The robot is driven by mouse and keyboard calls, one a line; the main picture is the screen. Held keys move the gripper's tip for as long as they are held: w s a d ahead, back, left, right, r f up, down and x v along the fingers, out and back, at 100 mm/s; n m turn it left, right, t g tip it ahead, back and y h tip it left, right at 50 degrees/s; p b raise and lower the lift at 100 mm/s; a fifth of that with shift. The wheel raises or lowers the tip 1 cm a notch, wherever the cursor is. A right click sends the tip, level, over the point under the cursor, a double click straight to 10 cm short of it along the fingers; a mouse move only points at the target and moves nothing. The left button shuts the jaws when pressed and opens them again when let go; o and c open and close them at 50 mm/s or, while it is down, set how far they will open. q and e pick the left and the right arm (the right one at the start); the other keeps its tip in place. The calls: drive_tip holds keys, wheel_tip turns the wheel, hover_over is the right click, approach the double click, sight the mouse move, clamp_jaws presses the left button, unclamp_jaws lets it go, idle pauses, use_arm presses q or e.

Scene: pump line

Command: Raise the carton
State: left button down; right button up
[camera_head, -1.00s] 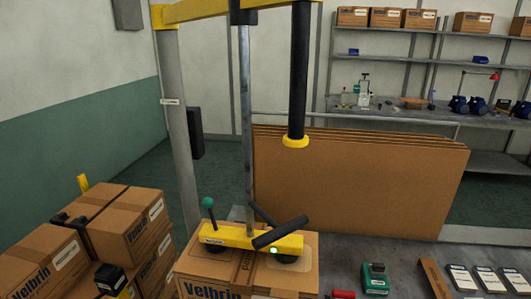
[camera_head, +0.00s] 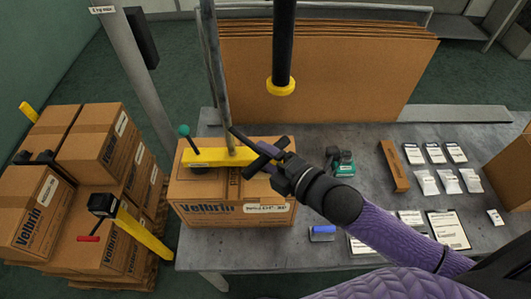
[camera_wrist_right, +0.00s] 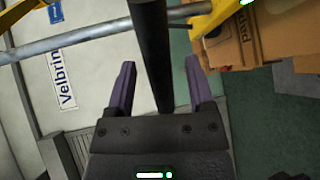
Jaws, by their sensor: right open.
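The carton (camera_head: 225,190), brown with "Velbrin" print, stands closed on the grey bench. A yellow lifter head (camera_head: 215,157) rests on its top, with a green-knobbed lever (camera_head: 185,131) and a black handle bar (camera_head: 255,164) at its right end. My right gripper (camera_head: 264,153) is at this handle, over the carton's right end. In the right wrist view its two fingers (camera_wrist_right: 160,66) stand apart, with the black bar (camera_wrist_right: 153,50) between them and gaps showing on both sides. My left gripper is not in view.
A pallet of stacked cartons (camera_head: 93,150) stands at left. A black hanging tube with a yellow ring (camera_head: 281,85) hangs behind the handle. A green tool (camera_head: 341,161), labels and a clipboard (camera_head: 448,229) lie on the bench at right. Cardboard sheets (camera_head: 320,75) stand behind.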

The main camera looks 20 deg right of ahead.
drive_tip(key=shift+w+a, duration=0.2)
drive_tip(key=shift+w, duration=0.15)
clamp_jaws()
idle(1.2)
